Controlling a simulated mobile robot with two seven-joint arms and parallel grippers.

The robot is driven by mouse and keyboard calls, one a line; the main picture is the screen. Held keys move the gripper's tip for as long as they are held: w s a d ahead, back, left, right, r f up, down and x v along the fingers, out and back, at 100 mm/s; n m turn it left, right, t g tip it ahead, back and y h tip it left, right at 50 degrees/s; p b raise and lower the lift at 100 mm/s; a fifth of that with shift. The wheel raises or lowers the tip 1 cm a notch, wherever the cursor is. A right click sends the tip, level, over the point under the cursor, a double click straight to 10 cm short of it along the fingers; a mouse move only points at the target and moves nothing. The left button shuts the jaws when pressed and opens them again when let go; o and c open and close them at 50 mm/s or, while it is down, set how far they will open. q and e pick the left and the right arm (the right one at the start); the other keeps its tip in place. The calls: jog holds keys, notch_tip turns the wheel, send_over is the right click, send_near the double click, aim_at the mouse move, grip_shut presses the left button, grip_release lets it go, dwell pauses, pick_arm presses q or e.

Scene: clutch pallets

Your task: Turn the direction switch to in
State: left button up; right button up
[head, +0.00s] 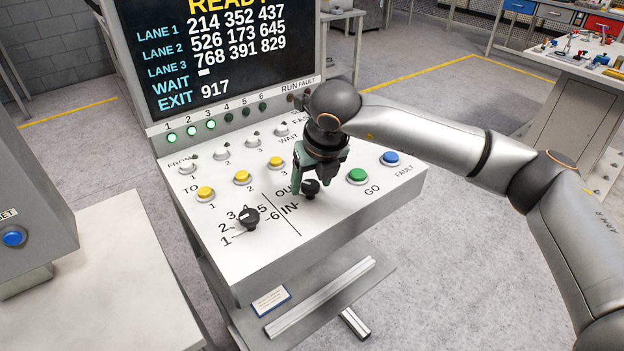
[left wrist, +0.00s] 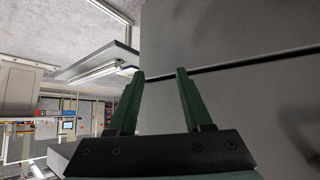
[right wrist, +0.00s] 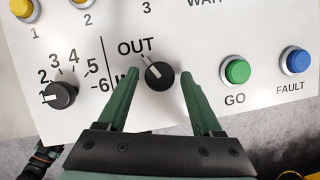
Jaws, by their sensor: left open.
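The direction switch (head: 311,188) is a black round knob with a white mark on the sloped panel, beside the labels OUT and IN. In the right wrist view the switch (right wrist: 160,76) has its mark pointing up-left, towards OUT; the IN label is partly hidden by a finger. My right gripper (head: 308,180) is over the switch, its green fingers open. In the right wrist view the fingertips (right wrist: 159,72) lie on either side of the knob, with gaps showing. My left gripper (left wrist: 160,71) shows only in its wrist view, open and empty, near a grey surface.
A numbered selector knob (head: 248,219) is left of the switch. A green GO button (head: 357,176) and a blue FAULT button (head: 391,158) are to the right. Yellow buttons (head: 242,178) line the panel below the screen (head: 215,50). A grey table (head: 95,280) stands at left.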

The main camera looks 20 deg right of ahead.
grip_shut()
dwell(0.3)
jog(key=n+y+b, duration=0.1)
jog(key=n+b, duration=0.1)
jog(key=shift+d+f+n, duration=0.1)
jog(key=shift+f+n, duration=0.05)
jog(key=shift+n, duration=0.15)
jog(key=n+y+b, duration=0.1)
jog(key=n, duration=0.1)
jog(key=shift+w+d+n+g, duration=0.1)
jog(key=shift+n+g, duration=0.2)
jog(key=n, duration=0.2)
jog(key=shift+r+n+g+y, duration=0.2)
jog(key=shift+n+g+y, duration=0.1)
jog(key=shift+g+y, duration=0.1)
jog(key=n+g, duration=0.1)
jog(key=n, duration=0.2)
jog(key=shift+w+d+y, duration=0.1)
jog(key=shift+w+y, duration=0.05)
jog(key=shift+y, duration=0.25)
jog(key=shift+n, duration=0.6)
